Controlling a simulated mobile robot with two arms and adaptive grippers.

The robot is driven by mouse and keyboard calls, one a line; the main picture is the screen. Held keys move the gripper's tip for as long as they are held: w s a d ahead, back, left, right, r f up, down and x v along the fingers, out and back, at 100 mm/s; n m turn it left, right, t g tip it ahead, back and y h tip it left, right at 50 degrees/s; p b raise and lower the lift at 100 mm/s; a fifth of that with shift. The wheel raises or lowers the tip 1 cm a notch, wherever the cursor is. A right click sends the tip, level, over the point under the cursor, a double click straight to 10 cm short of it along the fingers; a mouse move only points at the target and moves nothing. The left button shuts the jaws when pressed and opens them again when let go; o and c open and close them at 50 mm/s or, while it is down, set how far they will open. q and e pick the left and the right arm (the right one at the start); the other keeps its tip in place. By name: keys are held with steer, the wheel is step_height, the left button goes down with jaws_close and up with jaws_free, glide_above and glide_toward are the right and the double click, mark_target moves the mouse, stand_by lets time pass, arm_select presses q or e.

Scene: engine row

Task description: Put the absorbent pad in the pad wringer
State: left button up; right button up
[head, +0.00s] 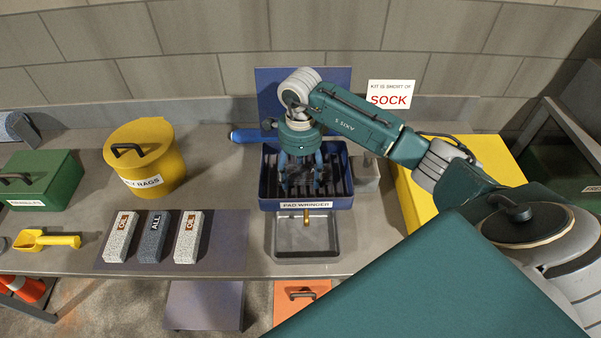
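The pad wringer (306,204) is a dark blue tray with a slatted grate, a tall blue back plate and a blue handle at its left. My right gripper (301,184) points down over its grate with its fingers spread apart. A dark grey patch shows between and below the fingers; I cannot tell whether it is a pad or part of the grate. Three speckled grey blocks lie on a dark mat (225,258): a light one (119,243) and another light one (186,246) marked OIL, and a darker one (153,246) marked ALL. My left gripper is not in view.
A yellow rags bin (160,170), a green box (50,180) and a yellow scoop (55,240) stand at the left. A metal drip tray (306,246) sits in front of the wringer. A SOCK sign (389,94) stands behind a yellow case (409,205).

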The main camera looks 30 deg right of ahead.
mark_target(301, 175)
steer(key=o, duration=0.3)
steer(key=shift+r, duration=0.15)
steer(key=shift+w+r, duration=0.1)
steer(key=shift+r, duration=0.15)
step_height(301, 175, up, 12)
steer(key=b, duration=0.3)
steer(key=shift+f, duration=0.25)
